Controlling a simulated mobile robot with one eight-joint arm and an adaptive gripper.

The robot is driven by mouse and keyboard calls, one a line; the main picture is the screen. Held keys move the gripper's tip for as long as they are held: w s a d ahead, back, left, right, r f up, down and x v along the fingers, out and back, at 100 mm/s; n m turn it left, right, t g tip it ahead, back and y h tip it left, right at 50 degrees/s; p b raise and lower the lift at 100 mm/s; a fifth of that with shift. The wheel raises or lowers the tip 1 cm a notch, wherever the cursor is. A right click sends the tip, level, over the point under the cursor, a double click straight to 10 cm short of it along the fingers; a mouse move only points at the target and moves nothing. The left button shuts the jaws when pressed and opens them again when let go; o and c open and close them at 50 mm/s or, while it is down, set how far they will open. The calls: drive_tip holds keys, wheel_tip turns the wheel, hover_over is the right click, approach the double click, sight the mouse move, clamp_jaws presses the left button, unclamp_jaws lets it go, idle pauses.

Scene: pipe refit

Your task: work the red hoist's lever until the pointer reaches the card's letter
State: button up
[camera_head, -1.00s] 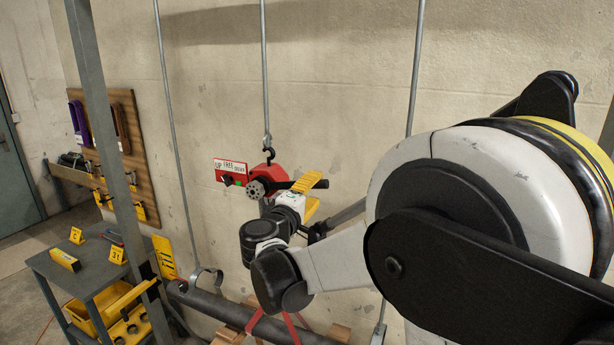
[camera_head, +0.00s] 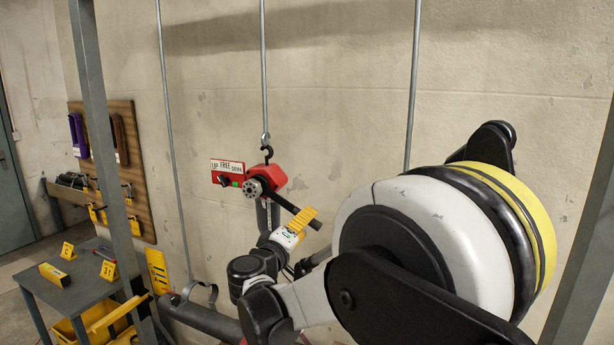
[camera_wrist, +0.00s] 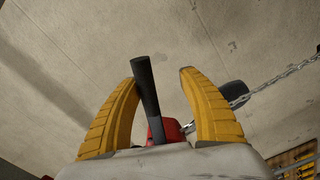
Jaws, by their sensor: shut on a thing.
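The red hoist (camera_head: 264,179) hangs from a hook on a rod in front of the wall. Its black lever (camera_head: 285,203) slopes down to the right. My gripper (camera_head: 304,217) is at the lever's outer end and shut on it. In the wrist view the lever (camera_wrist: 146,88) stands between the yellow fingers, nearer the left one. A red plate (camera_head: 227,173) beside the hoist reads UP, FREE and DOWN. A yellow card with the letter C (camera_head: 68,250) stands on the grey table. A yellow scale plate (camera_head: 158,271) is beside the pipe; its letters and pointer are too small to read.
The dark pipe (camera_head: 212,322) lies below the hoist, partly hidden by my arm. A card marked 31 (camera_head: 108,270) and a yellow block (camera_head: 54,274) are on the grey table (camera_head: 80,290). A grey post (camera_head: 112,160) stands left of the pipe. A chain (camera_wrist: 285,77) crosses the wrist view.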

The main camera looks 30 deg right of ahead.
drive_tip(key=shift+w+a+f+m+b, duration=0.5)
drive_tip(key=shift+w+a+f+b, duration=0.15)
drive_tip(key=shift+w+f+b, duration=0.3)
drive_tip(key=shift+w+a+f+m+b, duration=0.5)
drive_tip(key=shift+w+a+f+b, duration=0.2)
drive_tip(key=shift+f, duration=0.35)
drive_tip(key=shift+n, duration=0.7)
drive_tip(key=shift+s+d+r+p, duration=0.5)
drive_tip(key=shift+s+r, duration=0.1)
drive_tip(key=shift+r, duration=0.1)
drive_tip(key=shift+s+d+r+p, duration=0.45)
drive_tip(key=shift+s+r, duration=0.1)
drive_tip(key=shift+r, duration=0.1)
drive_tip(key=shift+n, duration=0.7)
drive_tip(key=shift+s+d+r+p, duration=0.3)
drive_tip(key=shift+r+p, duration=0.1)
drive_tip(key=shift+r, duration=0.2)
drive_tip(key=shift+s+d+r+p, duration=0.15)
drive_tip(key=shift+s+r+p, duration=0.2)
drive_tip(key=shift+r, duration=0.2)
drive_tip(key=shift+s+d+r+p, duration=0.25)
drive_tip(key=shift+r+p, duration=0.2)
drive_tip(key=shift+r, duration=0.15)
